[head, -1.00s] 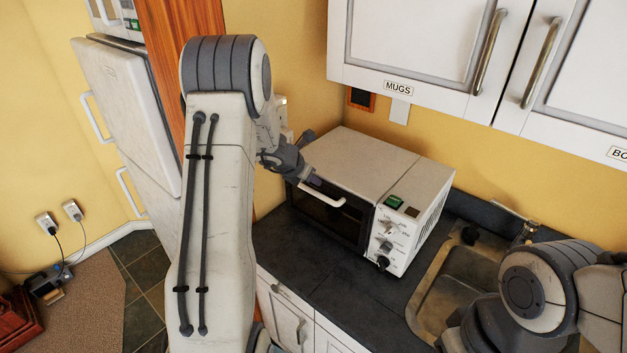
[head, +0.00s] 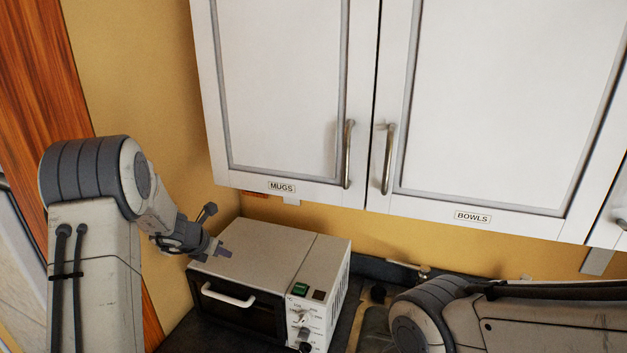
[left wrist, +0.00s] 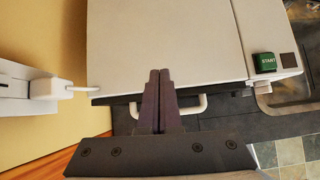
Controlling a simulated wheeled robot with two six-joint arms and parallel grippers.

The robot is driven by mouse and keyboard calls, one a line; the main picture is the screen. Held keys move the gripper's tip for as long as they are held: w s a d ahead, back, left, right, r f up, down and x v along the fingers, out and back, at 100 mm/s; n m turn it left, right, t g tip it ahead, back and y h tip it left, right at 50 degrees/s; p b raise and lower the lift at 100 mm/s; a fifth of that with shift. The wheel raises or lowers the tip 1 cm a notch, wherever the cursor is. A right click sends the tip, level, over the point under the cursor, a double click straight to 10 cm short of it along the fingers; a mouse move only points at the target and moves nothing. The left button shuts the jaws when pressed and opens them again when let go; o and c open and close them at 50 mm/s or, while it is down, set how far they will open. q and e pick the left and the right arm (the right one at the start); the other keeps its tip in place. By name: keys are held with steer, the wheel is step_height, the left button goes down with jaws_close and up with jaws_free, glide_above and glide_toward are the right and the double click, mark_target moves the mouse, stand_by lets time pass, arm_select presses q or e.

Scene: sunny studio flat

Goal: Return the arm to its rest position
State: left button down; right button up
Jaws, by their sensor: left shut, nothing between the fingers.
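My left gripper (head: 222,250) is above the left part of the oven's top in the head view, shut and empty. In the left wrist view its two fingers (left wrist: 160,75) are pressed together over the front edge of the oven top. My left arm (head: 95,240) rises on the left with its elbow high. My right arm (head: 480,318) shows at the lower right of the head view; its gripper is out of frame.
The white toaster oven (head: 265,250) stands on the dark counter with its door closed and a white handle (head: 228,295) in front. White wall cupboards labelled MUGS (head: 285,90) and BOWLS (head: 490,110) hang above, doors closed. A wooden panel (head: 40,60) is at the left. Part of a sink (head: 372,325) shows at right.

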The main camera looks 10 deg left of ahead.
arm_select(q)
steer(key=s+d+f+m+g+h+b, duration=0.15)
steer(key=s+d+m+b, duration=0.4)
steer(key=d, duration=0.75)
steer(key=s+d+f+m+g+h+b, duration=0.1)
steer(key=s+d+m+g+h+b, duration=0.15)
steer(key=s+d+m, duration=0.65)
steer(key=s+d+f+m+g+y+b, duration=0.1)
steer(key=s+d+f+m+g+b, duration=0.15)
steer(key=s+d+m, duration=0.35)
steer(key=s+d+f+m+g+y+b, duration=0.1)
steer(key=s+d+f+m+b, duration=0.1)
steer(key=s+d+m+b, duration=0.45)
steer(key=s+a+f+m+y+b, duration=0.1)
steer(key=s+a+f+m, duration=0.1)
steer(key=s+m, duration=0.4)
steer(key=s+a+f+m+y+b, duration=0.1)
steer(key=s+a+f+m, duration=0.2)
steer(key=s+m, duration=0.3)
steer(key=shift+a+m+y, duration=0.15)
steer(key=shift+m+y, duration=0.15)
steer(key=shift+m, duration=0.5)
steer(key=shift+f, duration=0.1)
